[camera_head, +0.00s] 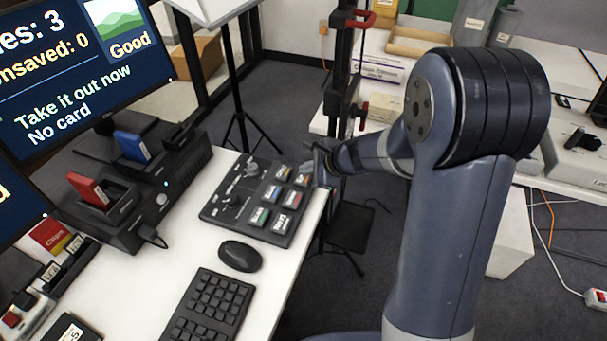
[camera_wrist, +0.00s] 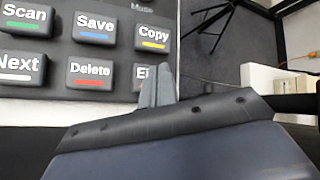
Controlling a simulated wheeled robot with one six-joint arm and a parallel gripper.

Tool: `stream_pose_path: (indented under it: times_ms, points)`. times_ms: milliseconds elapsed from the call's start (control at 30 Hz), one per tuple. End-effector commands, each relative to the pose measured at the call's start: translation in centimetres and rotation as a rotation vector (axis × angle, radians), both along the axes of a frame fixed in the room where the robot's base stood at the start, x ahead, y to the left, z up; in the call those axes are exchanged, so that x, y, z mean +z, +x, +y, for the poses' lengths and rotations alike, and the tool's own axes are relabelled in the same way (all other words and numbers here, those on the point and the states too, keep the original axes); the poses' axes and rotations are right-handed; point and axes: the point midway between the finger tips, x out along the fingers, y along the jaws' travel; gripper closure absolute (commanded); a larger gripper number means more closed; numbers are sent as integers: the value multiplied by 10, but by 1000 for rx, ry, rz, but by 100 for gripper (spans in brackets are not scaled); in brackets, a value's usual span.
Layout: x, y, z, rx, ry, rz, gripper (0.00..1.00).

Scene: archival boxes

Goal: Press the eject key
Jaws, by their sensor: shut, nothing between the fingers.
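The eject key, in part hidden, shows as a dark key lettered "Ej" (camera_wrist: 141,76) in the wrist view, with my gripper's fingers covering its right side. In the head view it is the far right key (camera_head: 303,181) of the control panel (camera_head: 233,209). My gripper (camera_wrist: 158,88) is shut and empty, with its fingertips at the right part of that key. I cannot tell whether they touch it. In the head view my gripper (camera_head: 320,165) is at the panel's far right corner, partly hidden by my arm.
Beside the eject key are the Copy key (camera_wrist: 152,32) and the Delete key (camera_wrist: 90,75). A mouse (camera_head: 240,256) and a keypad (camera_head: 208,308) lie nearer. A black dock (camera_head: 160,190) holds a red card (camera_head: 87,188) and a blue card (camera_head: 131,146). The screen (camera_head: 80,60) reads "Take it out now", "No card".

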Motion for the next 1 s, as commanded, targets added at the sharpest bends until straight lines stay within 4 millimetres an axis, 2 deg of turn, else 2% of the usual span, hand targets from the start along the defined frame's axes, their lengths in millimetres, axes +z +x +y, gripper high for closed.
stream_pose_path:
  times_ms: [467,900,1000]
  points:
    - [9,0,0,0,0,-1,100]
    - [52,0,0,1,-1,-2,100]
    - [55,0,0,0,0,-1,100]
